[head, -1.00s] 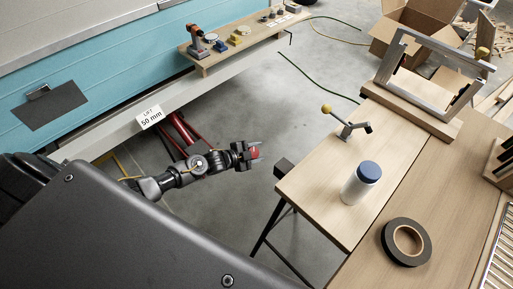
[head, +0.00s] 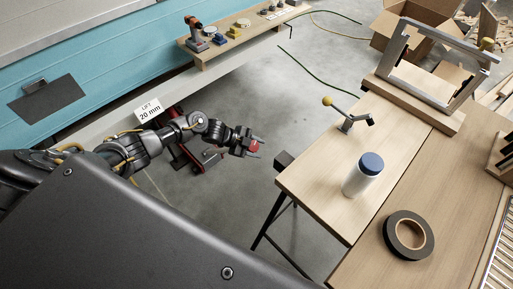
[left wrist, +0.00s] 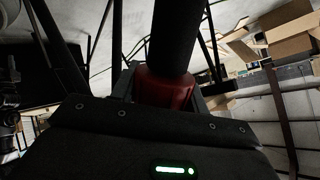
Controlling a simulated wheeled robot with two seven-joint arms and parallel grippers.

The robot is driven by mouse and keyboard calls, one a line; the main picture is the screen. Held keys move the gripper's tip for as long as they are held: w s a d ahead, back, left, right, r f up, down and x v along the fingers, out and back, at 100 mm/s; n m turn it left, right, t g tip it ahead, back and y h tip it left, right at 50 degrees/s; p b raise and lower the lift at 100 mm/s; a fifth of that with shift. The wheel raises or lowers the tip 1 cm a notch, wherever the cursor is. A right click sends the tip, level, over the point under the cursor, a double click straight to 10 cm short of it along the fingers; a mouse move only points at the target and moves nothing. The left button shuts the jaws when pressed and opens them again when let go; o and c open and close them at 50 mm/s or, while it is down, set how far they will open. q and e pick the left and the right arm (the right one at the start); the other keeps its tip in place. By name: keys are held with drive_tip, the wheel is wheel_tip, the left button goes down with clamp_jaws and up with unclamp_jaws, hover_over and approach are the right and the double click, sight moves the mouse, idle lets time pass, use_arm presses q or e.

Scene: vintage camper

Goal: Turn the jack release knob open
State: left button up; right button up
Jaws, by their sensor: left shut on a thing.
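Only a bit of red shows between the fingers in the head view. In the left wrist view a dark cylinder stands in front of the knob and hides part of it. The red jack (head: 207,158) sits low on the floor beneath my left forearm, partly hidden by it. A sign on the camper (head: 150,111) reads "LIFT 20 mm". My right gripper is out of view.
A wooden workbench (head: 325,195) stands right of my left gripper, its near corner and dark leg close by. A low plank (head: 245,38) with tools runs along the camper.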

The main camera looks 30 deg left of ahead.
use_arm(q)
drive_tip(key=o, duration=1)
drive_tip(key=v, duration=1)
drive_tip(key=shift+a+r, duration=0.2)
drive_tip(key=shift+a, duration=0.1)
drive_tip(key=shift+s, duration=0.1)
